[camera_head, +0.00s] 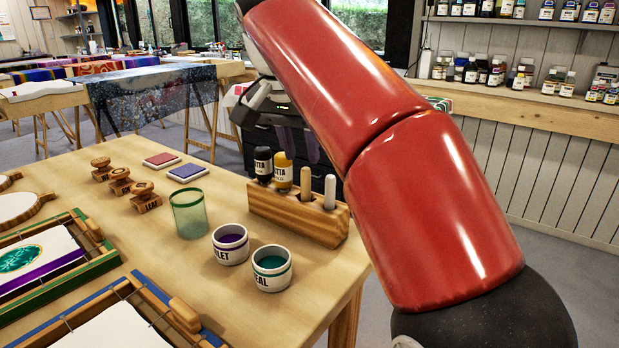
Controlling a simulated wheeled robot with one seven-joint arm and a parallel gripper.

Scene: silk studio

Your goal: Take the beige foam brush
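A wooden block (290,215) stands near the table's right edge. Two pale, round-ended upright pieces stand in it, a beige one (306,186) and a paler one (330,191). They may be brush handles, but no foam head shows, so I cannot tell which is the beige foam brush. My gripper (298,146) is behind and above the block, pointing down, partly hidden by my red arm. Its two greyish fingers look apart with nothing visible between them. It appears clear of the pale pieces.
Black (263,163) and yellow (283,171) bottles stand in the block's left slots. A violet pot (230,245), a teal pot (272,269) and a green-tinted tumbler (189,214) stand in front. Stamps (119,182) and framed silks (40,262) lie left.

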